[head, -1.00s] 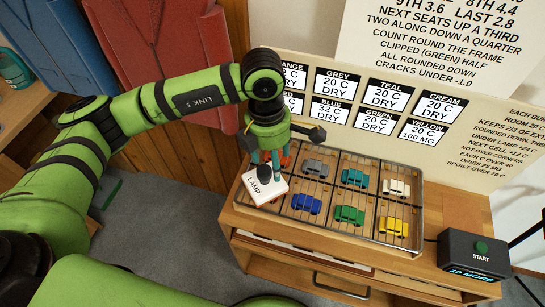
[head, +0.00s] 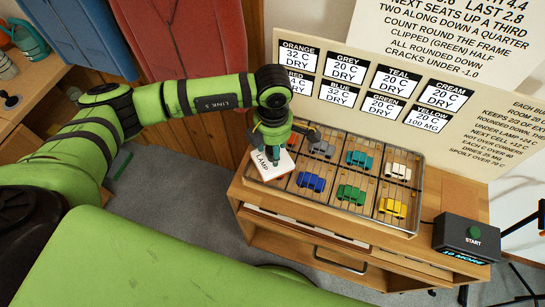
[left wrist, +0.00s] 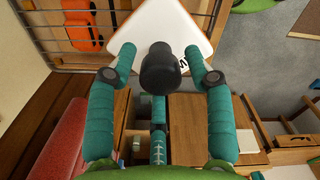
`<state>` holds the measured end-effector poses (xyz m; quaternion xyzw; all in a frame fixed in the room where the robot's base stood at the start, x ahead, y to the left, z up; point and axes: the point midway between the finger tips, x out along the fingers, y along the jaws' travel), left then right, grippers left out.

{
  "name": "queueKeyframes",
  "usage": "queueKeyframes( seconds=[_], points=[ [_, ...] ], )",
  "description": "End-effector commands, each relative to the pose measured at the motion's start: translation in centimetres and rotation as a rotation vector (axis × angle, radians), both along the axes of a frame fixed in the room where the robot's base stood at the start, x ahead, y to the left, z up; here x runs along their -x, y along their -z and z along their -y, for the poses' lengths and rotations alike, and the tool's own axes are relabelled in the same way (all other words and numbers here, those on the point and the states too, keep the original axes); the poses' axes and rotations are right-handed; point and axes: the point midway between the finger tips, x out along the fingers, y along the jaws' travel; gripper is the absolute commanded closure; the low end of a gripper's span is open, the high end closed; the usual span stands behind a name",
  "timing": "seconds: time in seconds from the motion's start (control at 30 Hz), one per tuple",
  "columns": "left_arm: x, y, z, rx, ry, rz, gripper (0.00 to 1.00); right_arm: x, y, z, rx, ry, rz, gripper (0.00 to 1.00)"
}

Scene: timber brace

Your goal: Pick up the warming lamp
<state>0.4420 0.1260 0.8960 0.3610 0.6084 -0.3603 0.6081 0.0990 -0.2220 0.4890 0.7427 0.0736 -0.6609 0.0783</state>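The warming lamp (head: 272,165) is a white square plate marked LAMP with a black knob. It lies over the near left cell of the wire rack (head: 421,195). In the left wrist view the knob (left wrist: 160,70) stands between the teal fingers of my left gripper (left wrist: 160,65), with a narrow gap at each side. In the head view my left gripper (head: 270,145) points down right over the lamp and hides the knob. The gripper looks open around the knob. What lies under the plate is hidden. My right gripper is not in view.
Blue (head: 311,181), green (head: 351,194), yellow (head: 393,207), teal (head: 359,158) and cream (head: 397,172) cars sit in the rack's cells. An orange car (left wrist: 82,28) shows beside the lamp. A START box (head: 467,238) stands right of the rack, and a notice board (head: 475,145) behind it.

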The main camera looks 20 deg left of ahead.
Motion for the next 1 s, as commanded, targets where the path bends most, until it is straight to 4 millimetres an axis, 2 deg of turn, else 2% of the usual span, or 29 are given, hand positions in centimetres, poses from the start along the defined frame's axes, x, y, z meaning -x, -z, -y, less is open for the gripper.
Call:
queueKeyframes(
  seconds=[0.03,0.07,0.1,0.33,0.53,0.67,0.8,1.0],
  points=[
    [0.0,0.0,0.0,0.001,0.0,0.0,0.8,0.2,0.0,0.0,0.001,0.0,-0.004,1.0],
    [0.0,0.0,0.0,0.001,0.0,0.0,0.92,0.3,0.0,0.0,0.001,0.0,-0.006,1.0],
    [0.0,0.0,0.0,0.001,0.0,0.0,1.0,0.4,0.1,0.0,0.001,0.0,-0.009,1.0],
    [0.0,-0.1,0.1,0.002,0.0,0.001,1.0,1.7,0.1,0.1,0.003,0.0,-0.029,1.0],
    [-0.1,-0.5,0.1,0.002,0.0,0.002,1.0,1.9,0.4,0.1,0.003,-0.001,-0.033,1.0],
    [-0.2,-1.7,0.1,0.003,0.0,0.005,1.0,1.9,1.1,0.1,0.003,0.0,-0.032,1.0],
    [-0.2,-4.2,0.1,0.003,0.002,0.009,1.0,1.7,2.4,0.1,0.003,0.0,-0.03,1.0],
    [1.4,-6.6,4.8,0.006,0.009,0.006,1.0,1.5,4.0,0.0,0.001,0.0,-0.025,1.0]
  ],
)
